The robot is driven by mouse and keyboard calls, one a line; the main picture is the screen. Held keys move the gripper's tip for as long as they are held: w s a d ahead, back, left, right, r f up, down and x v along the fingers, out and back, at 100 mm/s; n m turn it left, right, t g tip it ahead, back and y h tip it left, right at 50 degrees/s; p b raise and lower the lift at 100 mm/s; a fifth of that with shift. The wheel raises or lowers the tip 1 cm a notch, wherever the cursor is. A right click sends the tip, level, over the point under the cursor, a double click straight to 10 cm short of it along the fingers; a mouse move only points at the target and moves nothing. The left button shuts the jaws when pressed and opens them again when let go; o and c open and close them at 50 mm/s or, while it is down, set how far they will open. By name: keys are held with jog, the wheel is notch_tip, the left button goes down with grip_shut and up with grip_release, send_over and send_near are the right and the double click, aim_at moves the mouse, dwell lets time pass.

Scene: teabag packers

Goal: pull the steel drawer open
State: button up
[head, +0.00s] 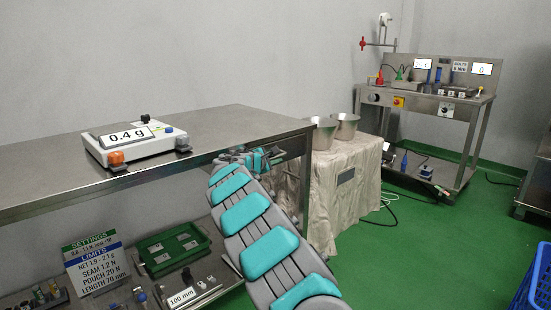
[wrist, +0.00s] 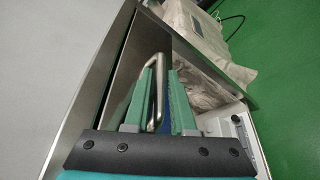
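The steel drawer's bent bar handle (wrist: 160,75) is in the middle of the wrist view, beside a plain steel face (wrist: 122,68). My gripper (wrist: 164,90) has two green fingers, one on each side of a limb of this handle. A gap shows between the bar and the right finger, so the gripper looks open around it. In the head view my gripper (head: 250,158) is under the front edge of the steel table (head: 240,122). My arm hides most of the drawer there, and I cannot tell how far it is out.
A scale (head: 135,142) reading 0.4 g stands on the table. The lower shelf holds a green tray (head: 175,248) and a settings sign (head: 92,262). A cloth-covered stand (head: 345,190) with steel pots is close on the right.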

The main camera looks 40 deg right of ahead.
grip_shut()
jog(key=shift+f, duration=0.1)
dwell(1.1)
